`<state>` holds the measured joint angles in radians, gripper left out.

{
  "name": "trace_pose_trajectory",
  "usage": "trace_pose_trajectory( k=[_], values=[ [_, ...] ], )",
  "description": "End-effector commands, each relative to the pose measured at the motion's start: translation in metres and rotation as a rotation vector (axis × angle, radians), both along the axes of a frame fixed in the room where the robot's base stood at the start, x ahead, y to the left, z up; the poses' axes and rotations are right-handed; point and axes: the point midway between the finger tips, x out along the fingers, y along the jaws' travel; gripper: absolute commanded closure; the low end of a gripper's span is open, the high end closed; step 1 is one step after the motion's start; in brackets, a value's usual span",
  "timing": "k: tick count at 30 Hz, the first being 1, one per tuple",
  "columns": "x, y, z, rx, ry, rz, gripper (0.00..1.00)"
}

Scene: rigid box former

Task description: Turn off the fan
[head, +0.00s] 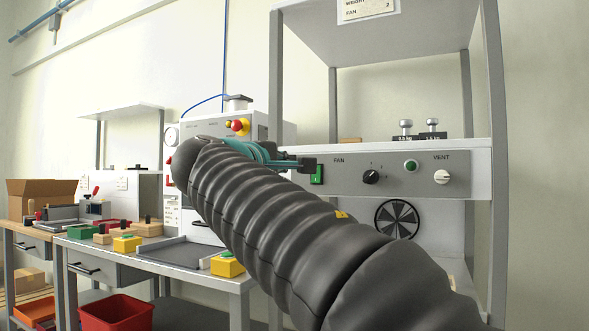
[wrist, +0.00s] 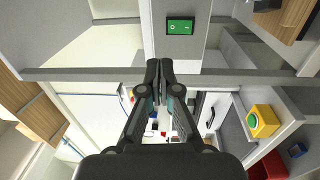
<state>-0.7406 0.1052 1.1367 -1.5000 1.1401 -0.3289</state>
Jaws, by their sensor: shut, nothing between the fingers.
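The grey control panel (head: 395,183) has a FAN label. At its left end is a green rocker switch (head: 317,174), partly covered by my gripper in the head view. The switch (wrist: 180,26) shows whole in the wrist view, with two white marks; I cannot tell which side is pressed. Right of it are a black knob (head: 371,177), a green round lamp or button (head: 411,165) and a white VENT knob (head: 442,177). A round fan (head: 397,219) is below. My gripper (head: 309,165) is shut and empty, its tips (wrist: 158,68) near the switch; contact is unclear.
A shelf frame (head: 492,150) surrounds the panel, with metal weights (head: 431,127) on top. Left are a machine with a red-and-yellow button (head: 238,126), a bench with yellow button boxes (head: 228,265), a red bin (head: 115,313) and a cardboard box (head: 41,195).

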Motion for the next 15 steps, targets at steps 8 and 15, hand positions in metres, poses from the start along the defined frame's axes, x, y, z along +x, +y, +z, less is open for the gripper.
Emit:
trace_pose_trajectory(
  k=[8,15],
  values=[
    [-0.015,0.008,0.002,-0.001,0.000,0.002,1.00],
    [-0.016,0.009,0.002,0.000,0.000,0.003,1.00]
  ],
)
